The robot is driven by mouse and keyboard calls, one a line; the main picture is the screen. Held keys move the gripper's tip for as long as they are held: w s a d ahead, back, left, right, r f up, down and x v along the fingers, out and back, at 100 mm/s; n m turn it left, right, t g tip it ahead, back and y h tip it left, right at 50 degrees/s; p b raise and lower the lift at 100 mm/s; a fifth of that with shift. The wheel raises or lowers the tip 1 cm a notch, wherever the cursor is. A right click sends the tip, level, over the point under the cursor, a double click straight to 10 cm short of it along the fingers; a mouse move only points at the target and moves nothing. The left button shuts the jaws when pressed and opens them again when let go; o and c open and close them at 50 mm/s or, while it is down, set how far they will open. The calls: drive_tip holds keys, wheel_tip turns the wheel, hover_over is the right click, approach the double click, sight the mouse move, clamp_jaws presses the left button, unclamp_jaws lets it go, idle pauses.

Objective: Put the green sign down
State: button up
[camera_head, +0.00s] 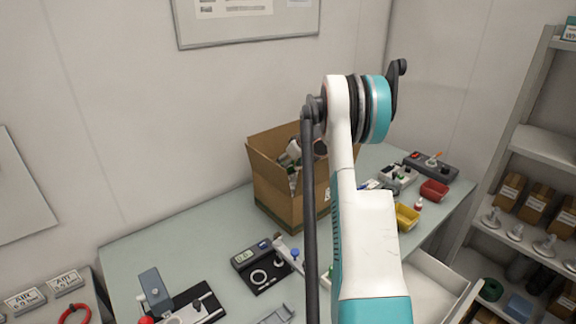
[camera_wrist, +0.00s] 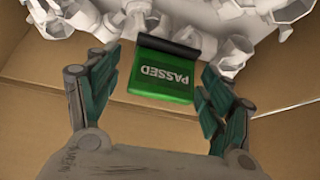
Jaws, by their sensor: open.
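The green sign (camera_wrist: 163,76) shows in the wrist view, a small green block with "PASSED" on its face and a dark edge along its far side. It sits between and just beyond the tips of my gripper (camera_wrist: 160,85). In the head view my arm hides my gripper and the sign.
The box stands open on the grey table (camera_head: 130,245), with parts inside. A digital gauge (camera_head: 250,256), a black fixture (camera_head: 190,303), a yellow bin (camera_head: 407,217) and a red bin (camera_head: 434,191) stand around it. A shelf with boxes (camera_head: 536,206) is at right.

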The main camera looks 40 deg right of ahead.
drive_tip(key=shift+r, duration=0.1)
drive_tip(key=shift+s+r, duration=0.15)
drive_tip(key=shift+r, duration=0.1)
drive_tip(key=p+v, duration=0.2)
drive_tip(key=v, duration=0.9)
drive_tip(key=shift+r, duration=0.25)
drive_tip(key=shift+s+d, duration=0.1)
